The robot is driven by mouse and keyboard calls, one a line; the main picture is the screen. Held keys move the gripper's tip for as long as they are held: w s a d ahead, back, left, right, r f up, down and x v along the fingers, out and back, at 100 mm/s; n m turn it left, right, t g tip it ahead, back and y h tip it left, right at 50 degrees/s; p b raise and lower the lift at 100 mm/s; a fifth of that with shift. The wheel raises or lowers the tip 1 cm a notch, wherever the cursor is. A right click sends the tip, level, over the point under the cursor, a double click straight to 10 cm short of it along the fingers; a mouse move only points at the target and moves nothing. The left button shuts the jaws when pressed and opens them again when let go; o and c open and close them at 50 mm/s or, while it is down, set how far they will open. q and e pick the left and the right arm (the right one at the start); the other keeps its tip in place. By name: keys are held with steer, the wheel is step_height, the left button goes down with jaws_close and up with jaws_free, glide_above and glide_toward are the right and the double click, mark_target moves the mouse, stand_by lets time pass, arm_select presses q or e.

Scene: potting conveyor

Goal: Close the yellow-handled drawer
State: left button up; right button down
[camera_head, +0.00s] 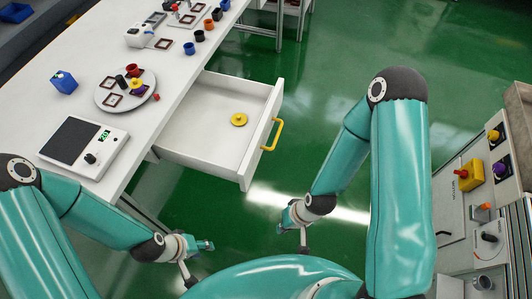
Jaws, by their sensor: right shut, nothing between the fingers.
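The white drawer (200,134) is pulled out from the right side of the white workbench in the head view. Its yellow handle (273,135) is on the outer face of its front panel. A yellow ring (239,119) lies inside the drawer. My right gripper (294,230) is shut and empty, below the handle in the picture and apart from it. My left gripper (197,262) is below the drawer in the picture, apart from it. Its fingers are too small and angled to tell whether they are open.
The workbench top (95,45) holds a round tray (108,102), a scale (83,146), a blue container (63,82) and several small coloured pots. A side panel with a yellow device (470,174) stands at right. The green floor (330,60) beyond the drawer front is clear.

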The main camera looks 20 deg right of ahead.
steer(key=s+d+f+m+g+y+b, duration=0.1)
steer(key=s+d+f+m+g+b, duration=0.25)
steer(key=m+b, duration=0.2)
steer(key=m+t+y+b, duration=1.05)
steer(key=m+t, duration=0.25)
steer(key=m, duration=0.4)
glide_toward(258, 153)
steer(key=shift+h, duration=0.25)
steer(key=x, duration=0.7)
steer(key=shift+a, duration=0.15)
steer(key=shift+w, duration=0.1)
